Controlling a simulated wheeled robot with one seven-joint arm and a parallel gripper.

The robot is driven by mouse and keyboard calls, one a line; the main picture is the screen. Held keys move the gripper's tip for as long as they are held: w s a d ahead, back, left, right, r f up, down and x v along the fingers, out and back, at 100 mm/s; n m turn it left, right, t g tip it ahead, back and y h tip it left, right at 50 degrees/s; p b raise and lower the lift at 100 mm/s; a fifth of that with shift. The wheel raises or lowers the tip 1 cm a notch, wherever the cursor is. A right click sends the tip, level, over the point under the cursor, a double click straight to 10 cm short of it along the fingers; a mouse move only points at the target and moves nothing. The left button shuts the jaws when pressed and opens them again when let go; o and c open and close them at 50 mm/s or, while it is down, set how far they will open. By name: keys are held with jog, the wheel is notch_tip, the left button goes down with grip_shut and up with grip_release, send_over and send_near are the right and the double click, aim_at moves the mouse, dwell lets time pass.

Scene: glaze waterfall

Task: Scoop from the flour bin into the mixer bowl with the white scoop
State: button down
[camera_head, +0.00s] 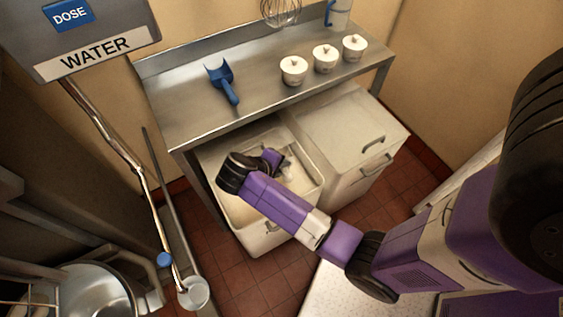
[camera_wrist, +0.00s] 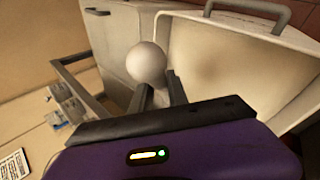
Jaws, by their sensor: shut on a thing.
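The open flour bin (camera_head: 233,212) is pulled out under the steel table, with pale flour inside. My arm reaches over it, and my gripper (camera_head: 284,163) is low within the bin's opening. In the wrist view my gripper (camera_wrist: 158,88) is shut on a white rounded thing, which looks like the white scoop (camera_wrist: 148,62). Its handle is hidden between the fingers, and I cannot tell whether it holds flour. The bin's pale inside (camera_wrist: 225,60) lies just beyond the fingers. A shiny metal bowl (camera_head: 88,292), apparently the mixer bowl, is at the lower left in the head view.
A closed bin (camera_head: 335,125) stands right of the open one. A blue scoop (camera_head: 222,82), three white lidded pots (camera_head: 325,59) and a blue-handled jug (camera_head: 338,14) are on the steel table (camera_head: 185,100). The water pipe (camera_head: 120,150) hangs between the flour bin and bowl.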

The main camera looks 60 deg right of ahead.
notch_tip(320, 180, down, 19)
jog(key=w+d+b, duration=0.1)
jog(key=w+b, duration=0.1)
jog(key=b, duration=1)
jog(key=shift+w+d+f+b, duration=0.15)
jog(key=shift+d+b, duration=0.1)
jog(key=shift+b, duration=0.15)
dwell(0.4)
